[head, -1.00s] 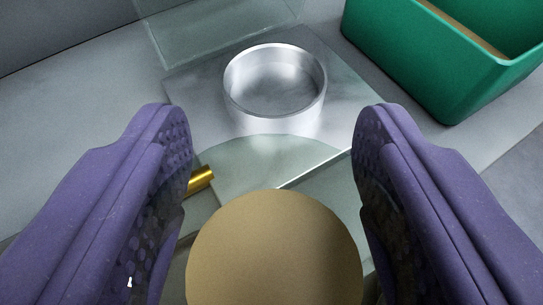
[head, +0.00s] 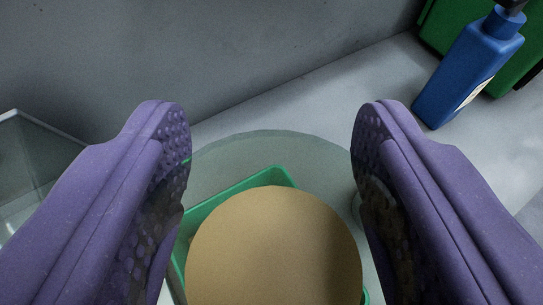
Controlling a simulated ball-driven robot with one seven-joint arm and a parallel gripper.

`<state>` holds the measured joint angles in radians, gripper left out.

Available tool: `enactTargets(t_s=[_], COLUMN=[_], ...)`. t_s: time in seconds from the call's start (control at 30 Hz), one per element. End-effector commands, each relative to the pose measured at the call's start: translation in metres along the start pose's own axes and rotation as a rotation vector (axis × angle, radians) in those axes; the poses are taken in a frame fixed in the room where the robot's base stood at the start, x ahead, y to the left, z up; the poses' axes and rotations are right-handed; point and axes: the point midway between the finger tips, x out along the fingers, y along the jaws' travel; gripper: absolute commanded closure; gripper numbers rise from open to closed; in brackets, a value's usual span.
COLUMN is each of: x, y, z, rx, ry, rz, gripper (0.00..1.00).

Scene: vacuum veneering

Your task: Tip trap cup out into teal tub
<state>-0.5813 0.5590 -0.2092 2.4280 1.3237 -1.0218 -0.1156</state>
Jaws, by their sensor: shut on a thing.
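My gripper (head: 270,125) has its two purple padded fingers on either side of a clear round cup (head: 265,150), which I take as the trap cup. It is shut on the cup. A flat tan disc (head: 273,245) shows within the cup, apparently its contents. The green tub (head: 236,193) lies below and behind the cup. Only its far rim and a bit of its sides show, partly through the clear cup; the rest is hidden by the tan disc and the fingers. I cannot tell the gap between cup and tub.
A blue bottle (head: 467,75) with a dark top stands at the upper right. Behind it is a darker green container (head: 520,70). A clear-walled box (head: 30,165) stands at the left edge. A grey wall (head: 200,50) runs behind; the grey surface between is clear.

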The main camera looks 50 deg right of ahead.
Motion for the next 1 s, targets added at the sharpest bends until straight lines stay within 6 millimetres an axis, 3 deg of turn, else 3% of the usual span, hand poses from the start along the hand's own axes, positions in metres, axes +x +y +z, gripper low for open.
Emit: enactTargets(t_s=[0.27, 0.8, 0.87, 1.0], x=[0.000, 0.031, 0.027, 0.026], y=[0.002, 0.003, 0.001, -0.002], z=[-0.001, 0.072, 0.062, 0.061], rx=[-0.074, -0.663, -0.712, -0.841], ry=[0.005, 0.008, 0.009, 0.009], rz=[0.007, 0.257, 0.277, 0.330], gripper=[0.71, 0.71, 0.71, 0.71])
